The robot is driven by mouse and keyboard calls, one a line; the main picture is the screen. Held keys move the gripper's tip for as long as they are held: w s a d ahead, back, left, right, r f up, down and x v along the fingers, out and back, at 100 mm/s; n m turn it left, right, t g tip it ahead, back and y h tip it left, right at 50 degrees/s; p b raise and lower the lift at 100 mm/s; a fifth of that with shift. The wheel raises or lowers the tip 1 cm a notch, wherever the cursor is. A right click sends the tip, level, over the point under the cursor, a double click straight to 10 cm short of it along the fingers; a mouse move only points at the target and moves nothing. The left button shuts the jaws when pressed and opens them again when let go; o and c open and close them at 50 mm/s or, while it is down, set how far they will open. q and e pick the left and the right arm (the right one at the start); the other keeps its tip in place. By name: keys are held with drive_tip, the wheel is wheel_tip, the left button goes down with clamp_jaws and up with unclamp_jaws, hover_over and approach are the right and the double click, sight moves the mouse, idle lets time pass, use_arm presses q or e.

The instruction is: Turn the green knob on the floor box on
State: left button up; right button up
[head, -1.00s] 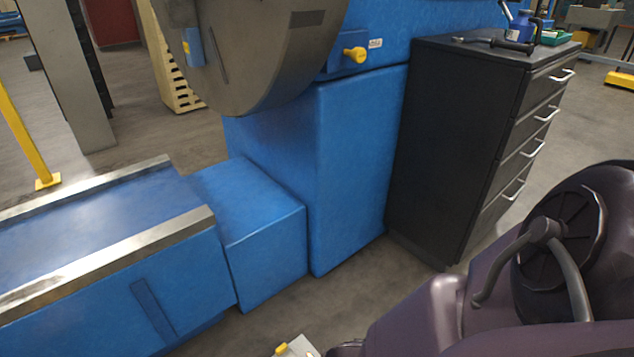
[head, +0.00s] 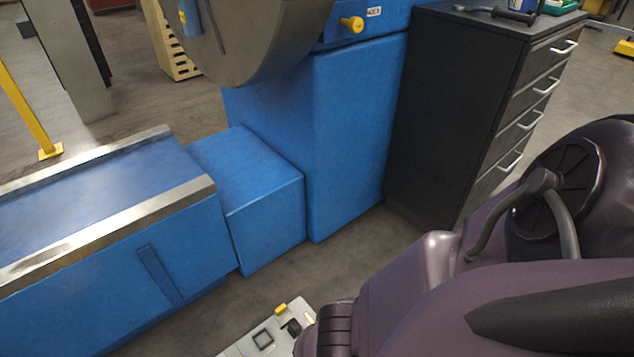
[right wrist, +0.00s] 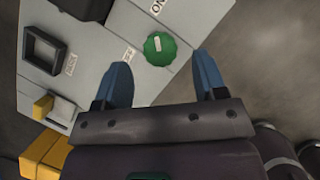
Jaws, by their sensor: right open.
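The floor box (right wrist: 115,30) is light grey and fills the upper left of the right wrist view. Its corner also shows at the bottom of the head view (head: 240,345). The green knob (right wrist: 160,48) is round with a pale pointer mark, on the box near its right edge. A label reading "ON" is printed above it. My right gripper (right wrist: 163,80) is open, its two blue fingers pointing toward the knob with a gap between them. The knob appears just beyond the gap, and I see no contact. In the head view my right arm hides the gripper and knob. My left gripper is not in view.
The box also carries a black square frame (right wrist: 43,50) and a yellow part (right wrist: 42,140). A blue machine (head: 350,140) and a dark drawer cabinet (head: 450,110) stand beyond. Bare floor (head: 340,260) lies between them and my arm.

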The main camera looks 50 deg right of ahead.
use_arm(q)
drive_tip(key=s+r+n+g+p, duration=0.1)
drive_tip(key=p, duration=0.3)
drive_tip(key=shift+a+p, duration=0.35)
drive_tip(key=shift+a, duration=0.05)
use_arm(e)
drive_tip(key=v, duration=0.7)
drive_tip(key=shift+r, duration=0.3)
drive_tip(key=shift+s+a, duration=0.1)
drive_tip(key=shift+s, duration=0.05)
